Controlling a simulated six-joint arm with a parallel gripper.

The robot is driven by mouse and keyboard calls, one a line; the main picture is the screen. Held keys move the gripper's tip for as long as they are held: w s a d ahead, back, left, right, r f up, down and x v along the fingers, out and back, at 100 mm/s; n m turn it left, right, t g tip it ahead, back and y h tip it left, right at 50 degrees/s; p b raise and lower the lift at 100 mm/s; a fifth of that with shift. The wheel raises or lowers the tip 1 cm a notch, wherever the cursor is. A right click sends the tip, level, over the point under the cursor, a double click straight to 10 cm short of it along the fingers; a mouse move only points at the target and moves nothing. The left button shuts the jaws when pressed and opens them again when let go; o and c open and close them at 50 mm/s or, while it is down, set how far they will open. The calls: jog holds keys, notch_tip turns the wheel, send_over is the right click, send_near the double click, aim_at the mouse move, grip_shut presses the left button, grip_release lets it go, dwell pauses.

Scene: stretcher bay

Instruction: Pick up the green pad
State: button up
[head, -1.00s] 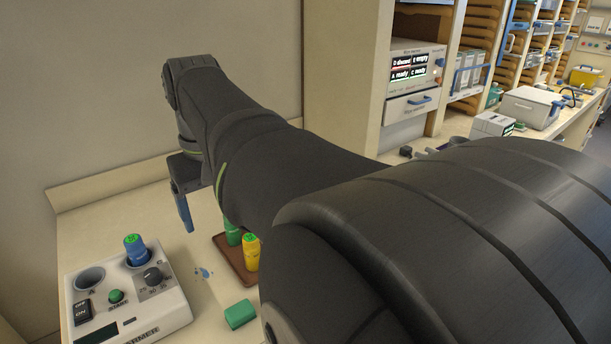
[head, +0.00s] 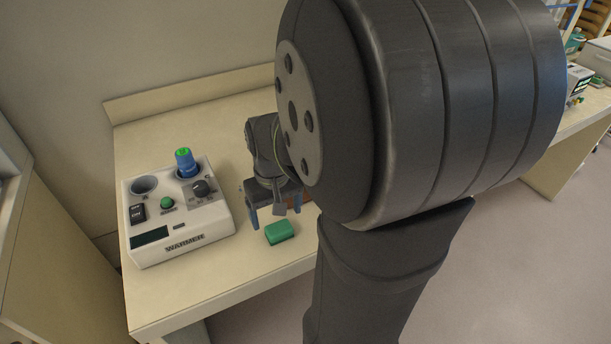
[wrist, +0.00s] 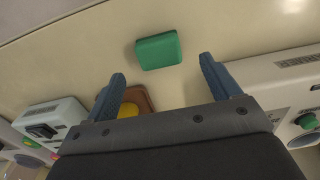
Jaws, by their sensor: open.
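The green pad (head: 279,231) is a small rounded block lying flat on the cream counter, near its front edge. In the wrist view the green pad (wrist: 158,50) lies just beyond the fingertips, between their lines and apart from both. My gripper (head: 275,220) is open and empty, with blue fingers just behind the pad in the head view. In the wrist view my gripper (wrist: 162,68) shows both fingers spread wide. My arm hides part of the counter to the right.
A white warmer (head: 160,240) stands left of the gripper, with a blue green-capped vial (head: 186,163) in one well. A brown tray (wrist: 138,97) with a yellow-topped item (wrist: 128,110) sits beside the left finger in the wrist view. Bare counter (head: 240,268) lies before the pad.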

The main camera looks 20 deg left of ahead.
aim_at(279, 227)
jog(key=shift+f, duration=2.8)
jog(key=c, duration=1.1)
jog(key=shift+o, duration=0.2)
jog(key=shift+w, duration=0.1)
jog(key=shift+r, duration=0.55)
jog(key=r, duration=0.2)
jog(key=d+r, duration=0.1)
jog(key=shift+d+r, duration=0.2)
jog(key=shift+r, duration=0.2)
jog(key=d+r, duration=0.6)
jog(key=d, duration=0.4)
jog(key=shift+w+d, duration=0.2)
jog(key=shift+w, duration=0.15)
